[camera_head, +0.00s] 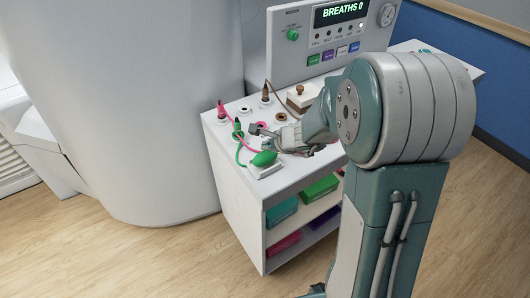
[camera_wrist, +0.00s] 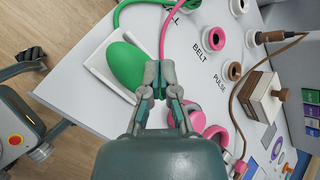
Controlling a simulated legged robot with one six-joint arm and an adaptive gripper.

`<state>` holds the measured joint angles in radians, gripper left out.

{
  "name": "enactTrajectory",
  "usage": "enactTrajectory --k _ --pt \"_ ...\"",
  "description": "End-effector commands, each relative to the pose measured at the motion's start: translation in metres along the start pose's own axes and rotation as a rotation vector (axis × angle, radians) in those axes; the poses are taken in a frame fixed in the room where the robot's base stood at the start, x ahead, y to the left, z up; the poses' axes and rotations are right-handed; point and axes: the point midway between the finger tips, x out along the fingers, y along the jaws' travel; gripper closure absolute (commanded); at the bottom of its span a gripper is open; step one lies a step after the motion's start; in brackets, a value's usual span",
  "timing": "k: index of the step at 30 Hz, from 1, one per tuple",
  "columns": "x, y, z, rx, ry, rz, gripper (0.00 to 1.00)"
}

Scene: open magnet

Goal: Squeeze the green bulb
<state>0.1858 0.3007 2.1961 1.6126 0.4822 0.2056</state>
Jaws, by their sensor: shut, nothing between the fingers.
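The green bulb (camera_head: 263,158) lies on a white holder (camera_head: 266,168) at the front of the white cart's top. It also shows in the wrist view (camera_wrist: 127,66), at the upper left, with a green tube leaving its far end. My gripper (camera_head: 256,129) is above the cart top, close to the bulb. In the wrist view my gripper (camera_wrist: 160,80) is shut and empty, its fingertips just right of the bulb. I cannot tell whether they touch it. A pink tube (camera_wrist: 167,32) runs behind the fingertips.
A console (camera_head: 330,38) reading "BREATHS 0" stands behind. A large white machine (camera_head: 150,100) is left; floor in front is clear.

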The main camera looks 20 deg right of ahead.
Motion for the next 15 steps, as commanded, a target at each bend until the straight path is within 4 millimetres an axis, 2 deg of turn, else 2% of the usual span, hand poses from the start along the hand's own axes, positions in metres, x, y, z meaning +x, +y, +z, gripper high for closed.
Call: enactTrajectory --k 15 --pt "0.0040 0.0042 -0.0039 0.001 0.000 0.000 1.00"
